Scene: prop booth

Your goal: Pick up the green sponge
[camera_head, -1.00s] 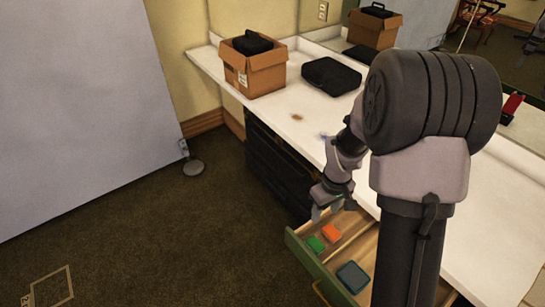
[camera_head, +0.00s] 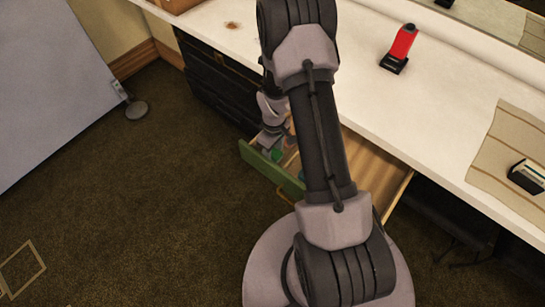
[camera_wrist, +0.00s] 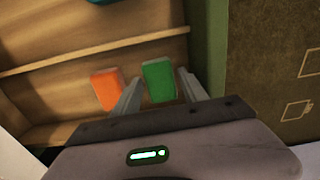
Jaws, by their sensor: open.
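The green sponge (camera_wrist: 159,82) lies in the open drawer, beside an orange sponge (camera_wrist: 107,88). In the wrist view my gripper (camera_wrist: 160,77) is open, one finger on each side of the green sponge. The left finger shows between the two sponges, and the right finger is on the side toward the drawer wall. I cannot tell whether the fingers touch the sponge or are still above it. In the head view, the green sponge (camera_head: 277,155) is partly visible just below my gripper (camera_head: 270,145), and my arm hides much of the drawer.
The drawer's green front (camera_head: 265,168) stands out over the brown carpet (camera_head: 130,220). Wooden dividers (camera_wrist: 95,48) split its inside. The white counter (camera_head: 400,110) is above, with a red bottle-like object (camera_head: 403,45) and a striped mat (camera_head: 505,150).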

